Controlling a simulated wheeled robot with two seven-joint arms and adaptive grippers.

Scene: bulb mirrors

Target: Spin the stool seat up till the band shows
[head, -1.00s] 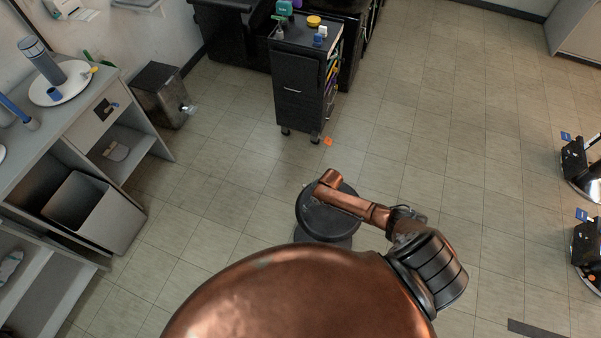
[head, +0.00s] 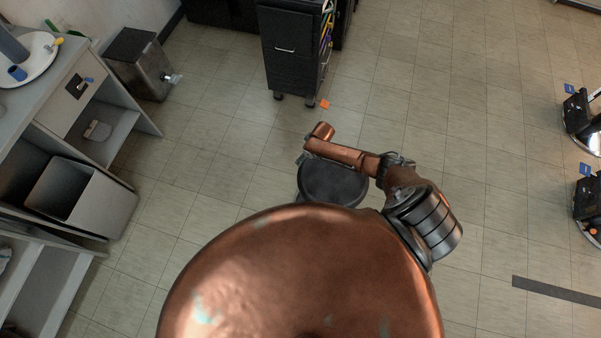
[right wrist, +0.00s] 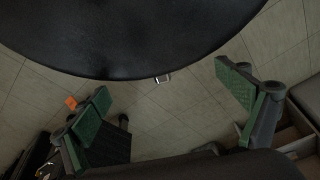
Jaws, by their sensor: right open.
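The stool's round black seat (head: 335,185) is below the middle of the head view, with my right arm crossing over its far edge. In the right wrist view the seat (right wrist: 130,35) fills the top, its curved edge near the fingers. My right gripper (right wrist: 172,98) is open, its two green-padded fingers wide apart with nothing between them. It is beside the seat edge; I cannot tell whether a finger touches it. The stool's post and any band are hidden under the seat. My left gripper is not in view.
A black drawer cabinet (head: 290,50) on casters stands beyond the stool, with a small orange piece (head: 324,104) on the floor nearby. Shelving with a grey bin (head: 110,208) is at left, a metal box (head: 137,64) behind it.

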